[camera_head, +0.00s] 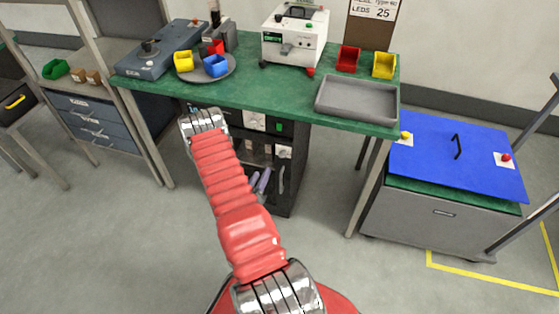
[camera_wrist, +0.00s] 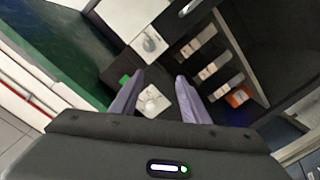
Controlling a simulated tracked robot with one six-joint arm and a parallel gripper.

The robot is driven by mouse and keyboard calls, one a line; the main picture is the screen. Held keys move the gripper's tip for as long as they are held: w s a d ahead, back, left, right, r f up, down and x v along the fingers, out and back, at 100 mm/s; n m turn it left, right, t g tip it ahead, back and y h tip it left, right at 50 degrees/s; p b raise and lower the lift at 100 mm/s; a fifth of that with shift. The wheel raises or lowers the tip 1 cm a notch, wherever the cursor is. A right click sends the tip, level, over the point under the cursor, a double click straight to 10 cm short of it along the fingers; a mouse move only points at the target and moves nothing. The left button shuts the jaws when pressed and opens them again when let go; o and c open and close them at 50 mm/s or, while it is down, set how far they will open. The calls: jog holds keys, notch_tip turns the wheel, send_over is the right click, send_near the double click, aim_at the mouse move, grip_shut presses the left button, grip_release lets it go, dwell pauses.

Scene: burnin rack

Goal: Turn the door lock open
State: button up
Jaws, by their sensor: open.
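A dark rack (camera_head: 292,165) stands under the green bench. In the wrist view a small white plate with a rounded knob (camera_wrist: 152,101) lies between my two finger lines, on a dark front. A second knob (camera_wrist: 151,45) sits on a larger white panel above it. I cannot tell for certain which is the door lock. My gripper (camera_head: 261,181) is low in front of the rack in the head view, its purple fingers partly behind my red arm. In the wrist view my gripper (camera_wrist: 157,88) is open and empty, with the lower knob beyond its fingers; contact cannot be told.
A green square (camera_wrist: 125,79) is beside the lower plate. Several light cards and an orange item (camera_wrist: 237,96) are in a dark bay at right. The green bench (camera_head: 290,95) overhangs the rack. A blue-lidded cart (camera_head: 440,210) stands at right. Open floor lies in front.

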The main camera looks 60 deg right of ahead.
aim_at(281, 156)
jog(key=shift+g+h, duration=0.3)
jog(key=shift+h, duration=0.2)
jog(key=s, duration=0.1)
jog(key=s+f, duration=0.1)
jog(key=s+a, duration=0.1)
jog(key=s, duration=0.1)
jog(key=shift+f, duration=0.3)
jog(key=shift+d, duration=0.15)
jog(key=d, duration=0.4)
jog(key=w+d, duration=0.1)
jog(key=d, duration=0.8)
jog(key=shift+w+d, duration=0.25)
jog(key=shift+d, duration=0.05)
jog(key=shift+c, duration=0.5)
